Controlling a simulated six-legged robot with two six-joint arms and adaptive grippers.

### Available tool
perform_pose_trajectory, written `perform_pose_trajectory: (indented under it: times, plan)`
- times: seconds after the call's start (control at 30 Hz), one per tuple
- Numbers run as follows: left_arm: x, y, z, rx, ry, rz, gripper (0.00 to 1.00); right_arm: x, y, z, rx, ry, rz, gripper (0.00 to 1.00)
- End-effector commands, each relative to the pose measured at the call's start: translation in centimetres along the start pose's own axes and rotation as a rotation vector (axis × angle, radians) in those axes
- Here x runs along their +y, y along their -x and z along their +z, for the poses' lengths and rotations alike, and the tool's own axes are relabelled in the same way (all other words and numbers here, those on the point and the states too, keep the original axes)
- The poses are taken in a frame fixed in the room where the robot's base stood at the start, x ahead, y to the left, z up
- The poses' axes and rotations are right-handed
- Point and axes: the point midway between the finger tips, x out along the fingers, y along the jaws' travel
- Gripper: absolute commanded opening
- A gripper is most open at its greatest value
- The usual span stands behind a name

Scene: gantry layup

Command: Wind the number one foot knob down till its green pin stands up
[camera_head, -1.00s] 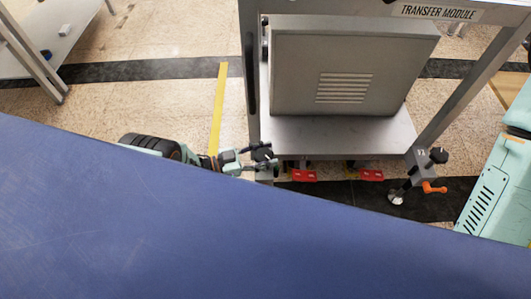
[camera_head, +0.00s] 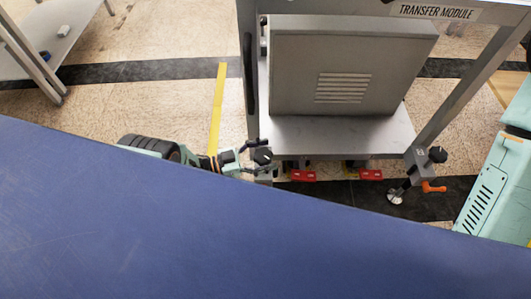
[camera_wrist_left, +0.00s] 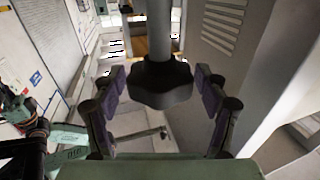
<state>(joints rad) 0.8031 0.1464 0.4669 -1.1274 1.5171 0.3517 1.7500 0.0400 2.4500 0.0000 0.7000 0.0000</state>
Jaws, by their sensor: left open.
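A black lobed knob (camera_head: 262,156) sits at the near left leg of the transfer module frame (camera_head: 340,139). In the left wrist view the knob (camera_wrist_left: 160,84) is large, on a grey vertical rod. My left gripper (camera_head: 250,157) is open. Its purple-padded fingers (camera_wrist_left: 158,92) stand on either side of the knob, with gaps visible on both sides. No foot number is readable at this knob, and I see no green pin. A second black knob (camera_head: 437,154) is on the right leg, above a foot pad (camera_head: 396,197) and an orange handle (camera_head: 433,187). My right gripper is not in view.
A blue surface (camera_head: 200,235) fills the foreground and hides part of my left arm. Red pedals (camera_head: 302,175) lie under the module's shelf. A grey vented box (camera_head: 345,70) stands on the shelf. Open floor with a yellow stripe (camera_head: 216,110) lies to the left.

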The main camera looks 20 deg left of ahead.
Motion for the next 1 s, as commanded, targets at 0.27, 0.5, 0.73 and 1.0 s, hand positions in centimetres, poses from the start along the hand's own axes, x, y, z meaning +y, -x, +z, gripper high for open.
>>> perform_pose_trajectory:
  times: [0.27,0.5,0.73,1.0]
  plan:
    - [-0.2,3.7,0.0,-0.004,0.0,-0.004,0.73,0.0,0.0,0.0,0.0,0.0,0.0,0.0]
    - [-0.1,8.6,0.1,-0.003,0.0,-0.002,0.73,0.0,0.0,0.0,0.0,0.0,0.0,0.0]
    - [0.0,11.4,0.0,0.0,-0.001,-0.001,0.73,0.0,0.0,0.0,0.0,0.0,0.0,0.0]
    - [0.0,12.0,0.0,0.001,0.0,0.001,0.73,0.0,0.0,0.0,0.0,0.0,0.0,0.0]
